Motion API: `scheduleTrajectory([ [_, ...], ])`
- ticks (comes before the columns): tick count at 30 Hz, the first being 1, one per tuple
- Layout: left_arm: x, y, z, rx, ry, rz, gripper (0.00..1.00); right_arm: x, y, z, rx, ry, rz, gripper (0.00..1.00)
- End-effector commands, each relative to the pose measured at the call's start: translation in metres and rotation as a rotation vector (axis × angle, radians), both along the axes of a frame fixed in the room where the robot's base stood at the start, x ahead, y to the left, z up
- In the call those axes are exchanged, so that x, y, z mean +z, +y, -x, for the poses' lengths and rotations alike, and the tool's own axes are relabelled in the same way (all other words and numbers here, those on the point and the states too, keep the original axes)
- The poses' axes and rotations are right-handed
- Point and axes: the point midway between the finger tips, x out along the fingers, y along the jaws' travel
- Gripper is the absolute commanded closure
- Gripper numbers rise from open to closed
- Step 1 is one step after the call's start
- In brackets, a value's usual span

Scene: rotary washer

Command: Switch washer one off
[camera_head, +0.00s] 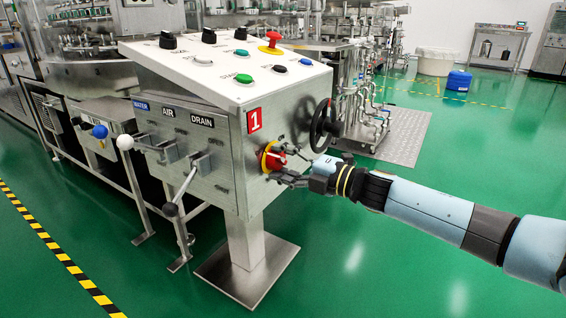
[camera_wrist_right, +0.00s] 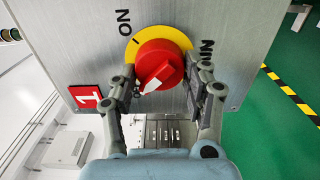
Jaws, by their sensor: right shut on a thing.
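The red rotary switch (camera_head: 272,158) with its yellow backing plate sits on the right side face of the control box, below the red number 1 label (camera_head: 255,120). My right gripper (camera_head: 287,163) reaches it from the right and is shut on it. In the right wrist view, the red knob (camera_wrist_right: 155,58) lies between the two fingers of the gripper (camera_wrist_right: 163,80). The knob's white pointer (camera_wrist_right: 156,80) slants toward the lower left of that picture. My left gripper is not in view.
A black handwheel (camera_head: 323,125) sticks out just above and right of the switch. The box's sloped top carries buttons and a red emergency knob (camera_head: 271,43). Valve levers (camera_head: 180,190) project from the front. Green floor is open to the right.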

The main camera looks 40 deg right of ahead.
Motion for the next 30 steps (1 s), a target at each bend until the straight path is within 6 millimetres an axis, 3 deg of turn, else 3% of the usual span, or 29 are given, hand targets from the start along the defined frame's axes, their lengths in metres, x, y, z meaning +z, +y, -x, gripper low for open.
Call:
scheduleTrajectory([
  [6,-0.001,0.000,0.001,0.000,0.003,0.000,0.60,-0.003,0.000,0.001,0.000,0.003,0.002,0.83],
  [7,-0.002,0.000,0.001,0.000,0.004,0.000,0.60,-0.003,0.000,0.001,0.000,0.003,0.002,0.49],
  [12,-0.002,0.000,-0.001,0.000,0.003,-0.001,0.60,-0.002,0.000,0.001,0.000,0.003,0.001,0.29],
  [22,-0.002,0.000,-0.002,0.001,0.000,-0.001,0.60,-0.001,-0.002,0.005,0.000,0.002,0.002,0.29],
  [30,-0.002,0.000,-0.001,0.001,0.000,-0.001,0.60,-0.003,-0.020,0.051,0.003,0.007,0.003,0.29],
])
